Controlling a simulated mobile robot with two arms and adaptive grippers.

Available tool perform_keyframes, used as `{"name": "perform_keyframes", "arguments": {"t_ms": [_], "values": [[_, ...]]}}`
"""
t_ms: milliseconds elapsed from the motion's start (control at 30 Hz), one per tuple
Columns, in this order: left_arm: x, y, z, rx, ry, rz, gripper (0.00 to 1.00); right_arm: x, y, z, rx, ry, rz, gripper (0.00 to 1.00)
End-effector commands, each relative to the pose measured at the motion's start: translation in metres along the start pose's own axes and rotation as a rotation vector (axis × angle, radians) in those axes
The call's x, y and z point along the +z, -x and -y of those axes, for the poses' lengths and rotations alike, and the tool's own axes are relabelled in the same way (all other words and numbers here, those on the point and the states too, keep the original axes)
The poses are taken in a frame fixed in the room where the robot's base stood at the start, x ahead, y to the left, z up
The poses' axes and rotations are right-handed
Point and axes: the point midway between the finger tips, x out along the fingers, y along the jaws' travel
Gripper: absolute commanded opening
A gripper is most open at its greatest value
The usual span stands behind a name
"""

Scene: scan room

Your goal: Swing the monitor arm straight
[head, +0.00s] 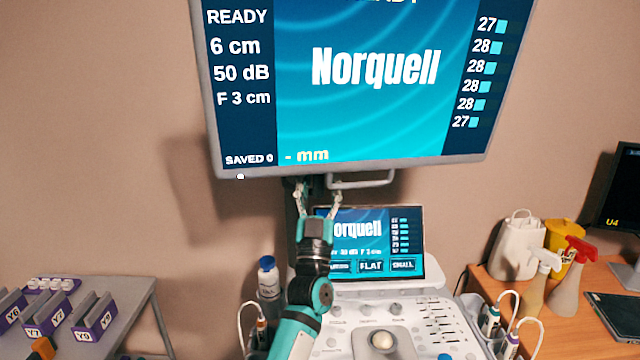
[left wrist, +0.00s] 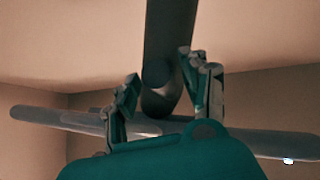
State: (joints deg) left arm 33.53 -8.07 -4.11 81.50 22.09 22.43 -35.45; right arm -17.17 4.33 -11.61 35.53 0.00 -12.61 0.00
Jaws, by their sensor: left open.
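The large monitor (head: 380,70) hangs at the top of the head view, its screen on and its lower edge slightly tilted. A light grey handle (head: 362,184) loops below that edge. My left gripper (head: 317,194) is just under the monitor, left of the handle, with its fingers apart. In the left wrist view my left gripper (left wrist: 160,68) is open, and a dark post (left wrist: 168,45) shows between or behind its fingers. A long grey bar (left wrist: 60,119) crosses behind; it looks like the monitor's underside. Contact cannot be told. My right gripper is not in view.
Below stands a console with a small screen (head: 375,245) and a control panel (head: 400,335). A blue-capped bottle (head: 268,278) is beside my left arm. A wooden desk (head: 490,288) with spray bottles (head: 566,285) is at right; a grey table (head: 130,300) with holders is at left.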

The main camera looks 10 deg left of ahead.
Motion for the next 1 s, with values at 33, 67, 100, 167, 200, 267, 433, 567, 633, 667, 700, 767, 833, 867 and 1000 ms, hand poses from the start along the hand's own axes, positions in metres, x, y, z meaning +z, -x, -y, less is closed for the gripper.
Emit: {"name": "perform_keyframes", "arguments": {"t_ms": [33, 67, 100, 167, 200, 267, 433, 567, 633, 667, 700, 767, 833, 867, 1000], "values": [[0.000, 0.000, 0.001, -0.001, 0.000, -0.001, 0.46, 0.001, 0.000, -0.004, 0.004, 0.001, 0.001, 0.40], [0.000, 0.000, 0.001, -0.001, 0.000, -0.001, 0.46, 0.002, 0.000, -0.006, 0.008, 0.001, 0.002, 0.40], [0.000, 0.001, 0.001, -0.001, 0.000, -0.001, 0.46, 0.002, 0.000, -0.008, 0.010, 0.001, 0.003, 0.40], [0.000, 0.005, 0.001, -0.001, 0.000, -0.001, 0.46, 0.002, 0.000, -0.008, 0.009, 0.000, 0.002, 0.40], [0.000, 0.009, 0.001, -0.001, 0.000, 0.000, 0.46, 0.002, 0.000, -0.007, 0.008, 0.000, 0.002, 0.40], [0.001, 0.018, 0.000, -0.001, 0.000, 0.002, 0.46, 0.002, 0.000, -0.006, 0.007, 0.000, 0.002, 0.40], [0.001, 0.054, 0.000, 0.000, 0.000, 0.003, 0.46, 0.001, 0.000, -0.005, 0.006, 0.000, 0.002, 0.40], [0.000, 0.082, -0.001, 0.001, -0.001, 0.003, 0.46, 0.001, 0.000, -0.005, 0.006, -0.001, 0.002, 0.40], [0.001, 0.094, -0.001, 0.002, -0.001, 0.004, 0.46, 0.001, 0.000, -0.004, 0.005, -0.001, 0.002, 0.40], [0.000, 0.099, -0.001, 0.001, 0.000, 0.002, 0.46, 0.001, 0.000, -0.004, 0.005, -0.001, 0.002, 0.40], [0.000, 0.104, -0.001, 0.001, 0.000, 0.002, 0.46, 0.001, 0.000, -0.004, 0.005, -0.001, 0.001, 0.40], [0.000, 0.111, -0.001, 0.001, 0.000, 0.002, 0.46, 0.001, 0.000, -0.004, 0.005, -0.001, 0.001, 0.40], [0.000, 0.117, -0.002, 0.001, 0.000, 0.001, 0.46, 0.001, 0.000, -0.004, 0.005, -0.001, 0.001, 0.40], [0.000, 0.118, -0.002, 0.001, 0.000, 0.001, 0.46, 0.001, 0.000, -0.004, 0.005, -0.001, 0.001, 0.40], [-0.001, 0.121, -0.002, 0.001, 0.000, -0.001, 0.46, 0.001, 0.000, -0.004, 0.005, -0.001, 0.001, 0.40]]}}
